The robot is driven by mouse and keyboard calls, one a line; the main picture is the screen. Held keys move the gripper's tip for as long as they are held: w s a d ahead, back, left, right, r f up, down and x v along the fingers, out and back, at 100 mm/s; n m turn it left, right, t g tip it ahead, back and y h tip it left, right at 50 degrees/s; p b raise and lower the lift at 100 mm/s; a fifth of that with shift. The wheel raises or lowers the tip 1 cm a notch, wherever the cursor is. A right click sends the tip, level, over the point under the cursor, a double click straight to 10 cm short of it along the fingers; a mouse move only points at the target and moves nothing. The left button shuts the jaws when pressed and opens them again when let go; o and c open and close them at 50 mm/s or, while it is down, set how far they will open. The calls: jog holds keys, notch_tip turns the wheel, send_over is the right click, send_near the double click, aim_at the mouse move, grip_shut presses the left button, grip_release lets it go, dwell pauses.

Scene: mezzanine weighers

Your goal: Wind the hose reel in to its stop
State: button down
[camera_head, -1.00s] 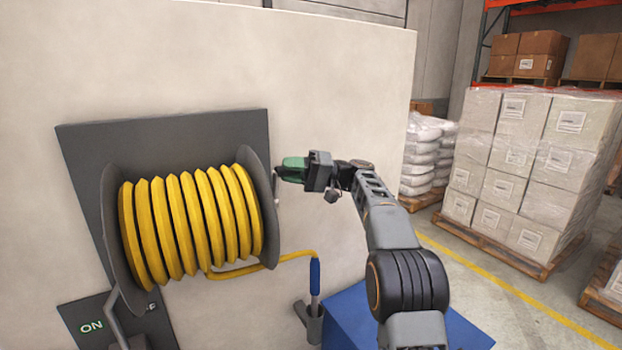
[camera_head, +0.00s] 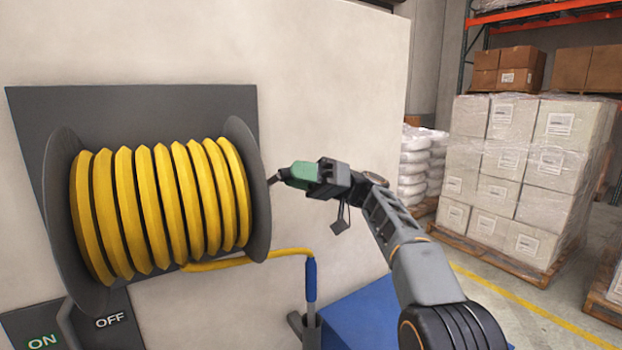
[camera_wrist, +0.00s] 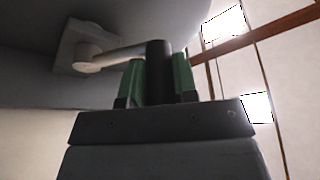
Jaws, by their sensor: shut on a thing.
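The hose reel (camera_head: 65,215) with its yellow hose (camera_head: 165,205) is mounted on a dark plate on the wall, in the left half of the head view. My gripper (camera_head: 290,176) is at the reel's right flange, with green fingers. In the wrist view, my gripper (camera_wrist: 158,85) is shut on the dark grip of the crank handle (camera_wrist: 157,65), whose arm (camera_wrist: 115,55) runs to a hub on the grey flange. In the head view my fingers hide most of the grip. The hose's free end runs right to a blue nozzle (camera_head: 311,280), upright in a grey holder.
An ON/OFF plate (camera_head: 75,325) with a grey lever sits below the reel. A blue box (camera_head: 365,315) stands below my arm. Wrapped pallets of boxes (camera_head: 520,180) and white sacks (camera_head: 412,165) stand at the right. The wall beside the reel is bare.

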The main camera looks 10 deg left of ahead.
jog(key=shift+s+d+f+b, duration=0.15)
jog(key=shift+f+b, duration=0.45)
jog(key=shift+f, duration=0.15)
jog(key=shift+f, duration=0.15)
jog(key=c, duration=1.2)
grip_release()
jog(key=shift+o, duration=0.2)
jog(key=v, duration=1.3)
jog(key=shift+w+d+p, duration=0.25)
jog(key=shift+d+p, duration=0.1)
jog(key=shift+p, duration=0.1)
jog(key=shift+f, duration=0.1)
